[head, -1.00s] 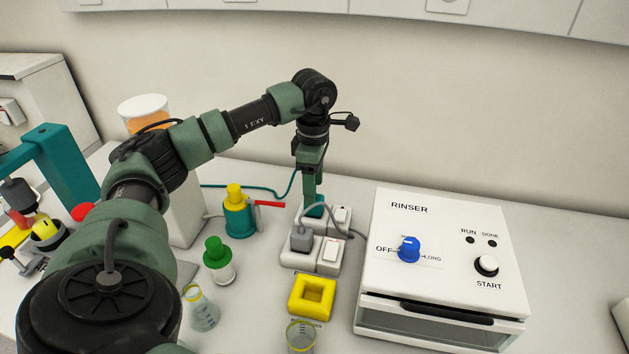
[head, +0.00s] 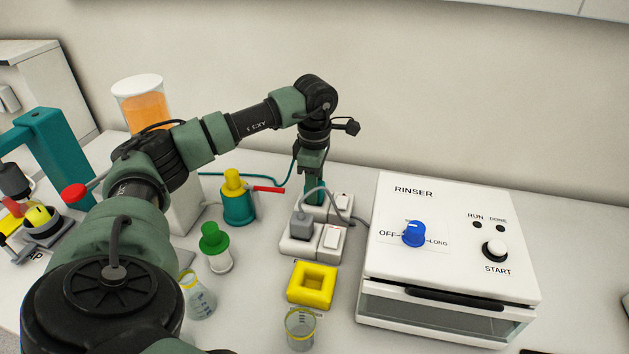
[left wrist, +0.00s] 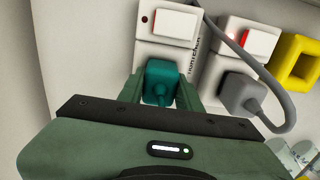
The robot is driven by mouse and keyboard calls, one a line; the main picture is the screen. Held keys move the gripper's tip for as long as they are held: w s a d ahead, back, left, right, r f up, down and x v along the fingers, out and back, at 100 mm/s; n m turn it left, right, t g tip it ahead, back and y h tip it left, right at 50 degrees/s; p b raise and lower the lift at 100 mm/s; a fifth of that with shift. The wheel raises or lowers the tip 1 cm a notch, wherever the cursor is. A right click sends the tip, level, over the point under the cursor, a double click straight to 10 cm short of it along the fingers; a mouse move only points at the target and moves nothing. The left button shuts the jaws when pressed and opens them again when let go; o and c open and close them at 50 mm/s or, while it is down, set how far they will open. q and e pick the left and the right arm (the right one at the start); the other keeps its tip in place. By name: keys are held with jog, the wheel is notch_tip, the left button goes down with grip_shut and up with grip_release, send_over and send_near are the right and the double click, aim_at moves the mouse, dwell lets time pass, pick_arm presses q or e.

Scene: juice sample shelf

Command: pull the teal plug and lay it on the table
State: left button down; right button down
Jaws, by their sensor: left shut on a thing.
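The teal plug (left wrist: 161,82) sits between the two green fingers of my left gripper (left wrist: 160,98), which is shut on it. It is at the back socket unit (left wrist: 165,52), beside that unit's white switch. I cannot tell whether its pins are fully in the socket. In the head view my left gripper (head: 314,195) points straight down at the back unit and mostly hides the plug. A teal cable (head: 215,175) runs left behind it along the table. My right gripper is not in view.
A grey plug (head: 300,226) with a grey cable is in the front socket unit. The white rinser (head: 450,215) stands right. A yellow square block (head: 312,284) and a beaker (head: 300,330) are in front. Green-capped (head: 215,245) and yellow-capped (head: 237,200) bottles stand left.

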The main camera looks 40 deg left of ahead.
pick_arm(q)
jog(key=shift+r+p, duration=0.6)
jog(key=shift+r, duration=0.15)
dwell(0.7)
jog(key=shift+r+p, duration=1.2)
jog(key=shift+r, duration=0.35)
